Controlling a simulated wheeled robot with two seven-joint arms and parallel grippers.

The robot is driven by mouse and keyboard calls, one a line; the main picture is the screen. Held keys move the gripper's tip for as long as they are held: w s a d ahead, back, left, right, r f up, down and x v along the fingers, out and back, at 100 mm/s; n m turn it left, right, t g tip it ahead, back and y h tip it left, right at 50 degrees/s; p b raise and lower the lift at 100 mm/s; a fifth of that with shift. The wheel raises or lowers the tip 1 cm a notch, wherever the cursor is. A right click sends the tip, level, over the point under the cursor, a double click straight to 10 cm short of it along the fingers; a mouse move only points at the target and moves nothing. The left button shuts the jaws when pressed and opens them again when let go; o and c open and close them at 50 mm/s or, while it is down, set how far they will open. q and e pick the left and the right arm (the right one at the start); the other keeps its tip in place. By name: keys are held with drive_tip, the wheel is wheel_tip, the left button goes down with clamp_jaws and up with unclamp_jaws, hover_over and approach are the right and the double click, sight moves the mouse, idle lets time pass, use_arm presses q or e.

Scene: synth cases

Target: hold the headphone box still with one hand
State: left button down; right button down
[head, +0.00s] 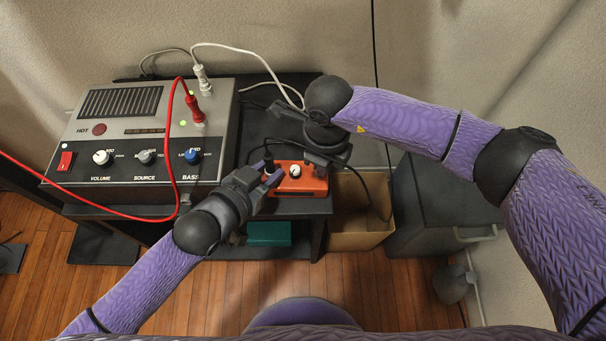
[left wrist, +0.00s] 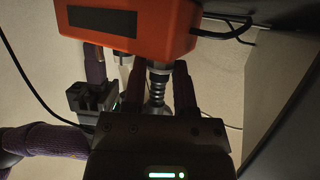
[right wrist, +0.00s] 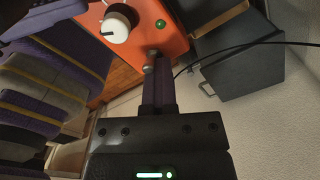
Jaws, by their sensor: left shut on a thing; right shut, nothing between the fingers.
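The headphone box (head: 303,184) is a small orange box with a white knob on top, at the front edge of the dark tabletop. Its dark label (left wrist: 102,20) shows in the left wrist view, its knob and green light (right wrist: 160,23) in the right wrist view. My left gripper (head: 266,174) is at the box's left side. Its fingers (left wrist: 160,85) are closed around a silver plug (left wrist: 157,78) at the box's edge. My right gripper (head: 322,164) is shut and empty at the box's right rear. Its fingertips (right wrist: 158,60) are beside the box; contact is unclear.
A large grey console (head: 120,165) with knobs and a red plug (head: 197,112) stands on the table (head: 265,125) at left. Red, white and black cables run nearby. An open cardboard box (head: 355,240) and a dark case (head: 425,205) stand on the floor at right.

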use_arm(q)
drive_tip(key=shift+s+d, duration=0.15)
drive_tip(key=shift+d, duration=0.2)
use_arm(e)
drive_tip(key=shift+s+d, duration=0.15)
drive_tip(key=shift+s, duration=0.1)
use_arm(q)
drive_tip(key=shift+a+f, duration=0.1)
drive_tip(key=shift+a, duration=0.05)
use_arm(e)
wheel_tip(320, 180, up, 8)
drive_tip(key=shift+w+d, duration=0.15)
drive_tip(key=shift+d, duration=0.1)
use_arm(q)
drive_tip(key=shift+c, duration=1.6)
unclamp_jaws()
drive_tip(key=shift+a, duration=0.1)
drive_tip(key=v, duration=1.1)
drive_tip(key=shift+s+a+r, duration=0.2)
drive_tip(key=shift+s+r, duration=0.05)
drive_tip(key=shift+s, duration=0.05)
